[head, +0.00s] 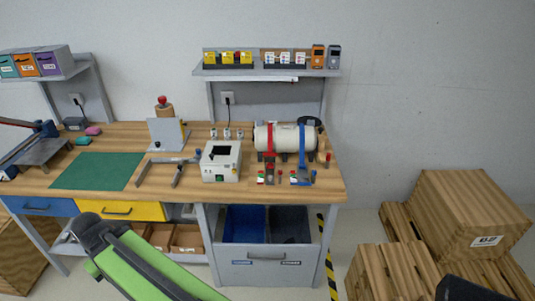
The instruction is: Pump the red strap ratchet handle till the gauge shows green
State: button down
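A white cylindrical tank (286,136) lies on its side at the right end of the wooden workbench. A red strap (270,141) runs around its left part and a blue strap (302,143) around its right part. In front of the tank, below the red strap, is a small ratchet area (270,168), too small to tell the handle's position. A small gauge with red and green marks (262,177) stands beside it; its reading cannot be made out. A similar gauge (293,177) is by the blue strap.
A white box device (221,161) stands left of the tank, with a grey metal frame (165,168) beside it. A green mat (97,171) lies further left. Wooden crates (470,215) stack on the floor at right. A shelf (267,70) hangs above the tank.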

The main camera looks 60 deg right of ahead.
aim_at(266, 159)
jog(key=u, duration=0.3)
jog(key=k, duration=0.2)
jog(key=z, duration=0.8)
jog(key=i, duration=1.4)
jog(key=u, duration=0.25)
